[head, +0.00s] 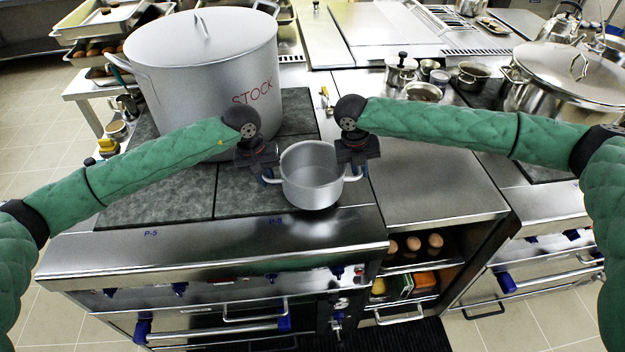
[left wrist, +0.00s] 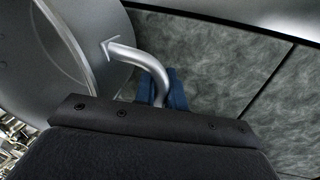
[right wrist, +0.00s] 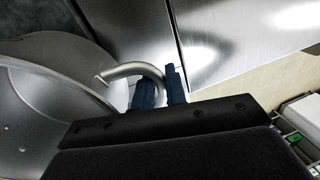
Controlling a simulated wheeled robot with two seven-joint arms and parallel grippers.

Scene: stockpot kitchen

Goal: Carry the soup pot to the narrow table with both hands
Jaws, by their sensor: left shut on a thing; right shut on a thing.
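The soup pot (head: 311,192) is a small silver pot with two side handles, upright and open at the top. It is at the front edge of the stove top in the head view; I cannot tell whether it touches the surface. My left gripper (head: 268,177) is shut on its left handle, which also shows in the left wrist view (left wrist: 140,62). My right gripper (head: 356,174) is shut on its right handle, seen in the right wrist view (right wrist: 132,70). The pot looks empty. I cannot make out with certainty which surface is the narrow table.
A large pot marked STOCK (head: 205,75) stands behind on the left of the stove. A bare steel counter (head: 430,185) lies to the right, above a shelf with eggs (head: 413,243). Small pots (head: 400,72) and a large lidded pot (head: 570,75) stand at the back right.

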